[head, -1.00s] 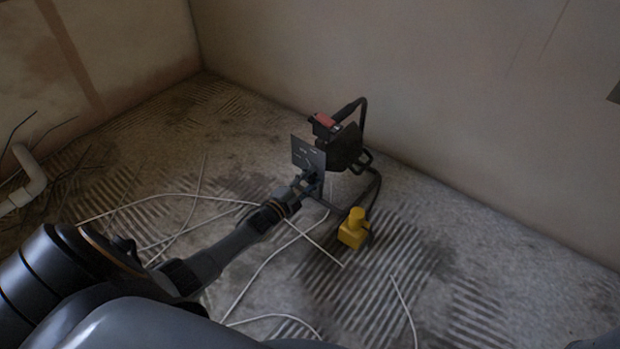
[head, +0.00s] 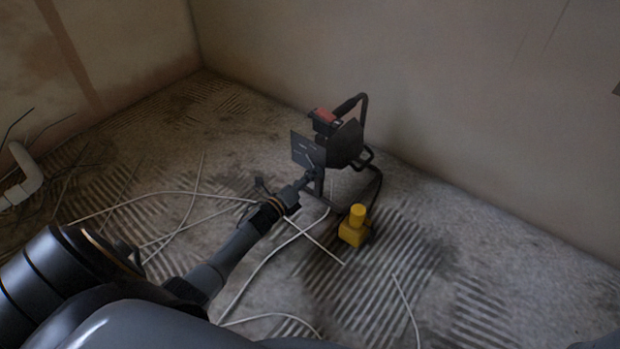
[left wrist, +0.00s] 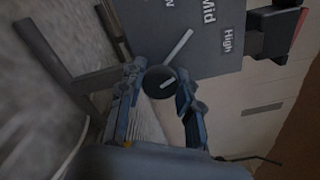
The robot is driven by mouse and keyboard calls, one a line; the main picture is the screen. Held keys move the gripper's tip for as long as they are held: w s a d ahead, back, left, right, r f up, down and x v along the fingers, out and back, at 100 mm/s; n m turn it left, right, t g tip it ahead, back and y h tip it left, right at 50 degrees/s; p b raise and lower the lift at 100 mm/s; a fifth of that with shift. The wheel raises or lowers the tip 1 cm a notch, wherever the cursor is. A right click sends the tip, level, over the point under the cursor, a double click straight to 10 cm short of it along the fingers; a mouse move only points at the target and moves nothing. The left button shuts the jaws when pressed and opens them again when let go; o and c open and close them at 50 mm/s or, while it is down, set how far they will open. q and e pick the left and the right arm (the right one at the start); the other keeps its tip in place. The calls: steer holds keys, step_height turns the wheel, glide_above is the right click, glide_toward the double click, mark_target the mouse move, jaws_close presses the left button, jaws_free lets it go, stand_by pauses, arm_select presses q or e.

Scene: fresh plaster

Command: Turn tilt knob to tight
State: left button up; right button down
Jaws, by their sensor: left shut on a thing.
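A dark heater-like device (head: 346,145) with a flat grey panel (head: 303,149) stands on a tube frame near the wall. In the left wrist view the panel (left wrist: 205,65) shows the words "Mid" and "High" and part of another word, cut off. A round dark knob (left wrist: 161,83) with a pale pointer mark sits between the fingers of my left gripper (left wrist: 160,78), which is shut on it. In the head view my left gripper (head: 308,181) reaches the lower part of the panel; the knob is too small to tell there. My right gripper is not in view.
Pale cables (head: 262,262) lie loose across the floor. A white pipe (head: 27,172) is at the left. The wall (head: 470,110) is close behind the device.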

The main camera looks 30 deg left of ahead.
arm_select(q)
steer(key=shift+f+m+b, duration=0.1)
steer(key=shift+m+b, duration=0.95)
steer(key=shift+m, duration=1.35)
steer(key=o, duration=1.2)
steer(key=s, duration=0.8)
steer(key=s+a, duration=0.1)
steer(key=s, duration=0.3)
steer(key=shift+a, duration=0.1)
